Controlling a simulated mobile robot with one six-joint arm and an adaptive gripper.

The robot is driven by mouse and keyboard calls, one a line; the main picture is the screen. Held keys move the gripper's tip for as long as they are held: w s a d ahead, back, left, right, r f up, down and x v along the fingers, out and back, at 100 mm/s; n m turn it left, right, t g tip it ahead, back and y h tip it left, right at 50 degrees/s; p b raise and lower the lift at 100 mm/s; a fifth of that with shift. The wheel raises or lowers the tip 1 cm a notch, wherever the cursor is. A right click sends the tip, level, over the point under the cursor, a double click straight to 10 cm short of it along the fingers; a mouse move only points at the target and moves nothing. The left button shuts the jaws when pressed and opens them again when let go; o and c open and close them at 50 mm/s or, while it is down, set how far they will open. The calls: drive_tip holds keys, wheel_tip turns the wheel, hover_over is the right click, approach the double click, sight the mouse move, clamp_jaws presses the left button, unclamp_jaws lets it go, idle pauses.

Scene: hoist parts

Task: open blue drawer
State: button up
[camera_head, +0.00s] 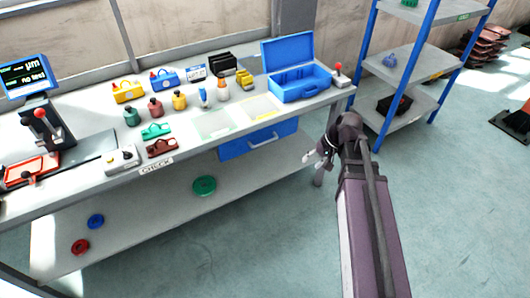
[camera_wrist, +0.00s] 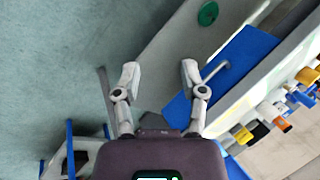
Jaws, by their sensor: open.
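The blue drawer (camera_head: 236,146) hangs under the right part of the grey workbench and has a pale bar handle (camera_head: 263,139) on its front. It looks shut, its front close under the bench edge. In the wrist view the blue drawer (camera_wrist: 237,68) lies right of the fingers, with its handle (camera_wrist: 217,72) just beyond the right fingertip. My gripper (camera_head: 318,158) is to the right of the drawer, apart from the handle. In the wrist view my gripper (camera_wrist: 160,78) has its two fingers spread wide with nothing between them.
The workbench (camera_head: 190,150) carries an open blue toolbox (camera_head: 300,85), bottles and small parts. Its lower shelf (camera_head: 130,215) holds a green disc (camera_head: 204,186) and other discs. A blue-posted shelf rack (camera_head: 410,65) stands at right. The floor before the bench is clear.

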drive_tip(key=w+a+f+m+y+b, duration=0.1)
drive_tip(key=w+a+f+y+b, duration=0.35)
drive_tip(key=w+f+b, duration=0.45)
drive_tip(key=m+t+y+b, duration=0.25)
drive_tip(key=y+b, duration=0.35)
drive_tip(key=b, duration=0.7)
approach(266, 143)
drive_tip(key=d, duration=0.3)
drive_tip(key=shift+s+d+n, duration=0.1)
drive_tip(key=shift+d+n, duration=0.1)
drive_tip(key=shift+n, duration=0.15)
drive_tip(key=shift+a, duration=0.1)
drive_tip(key=b+x, duration=0.2)
drive_tip(key=x, duration=1.1)
drive_tip(key=shift+a+r, duration=0.1)
drive_tip(key=shift+a, duration=0.25)
clamp_jaws()
drive_tip(key=shift+d, duration=0.1)
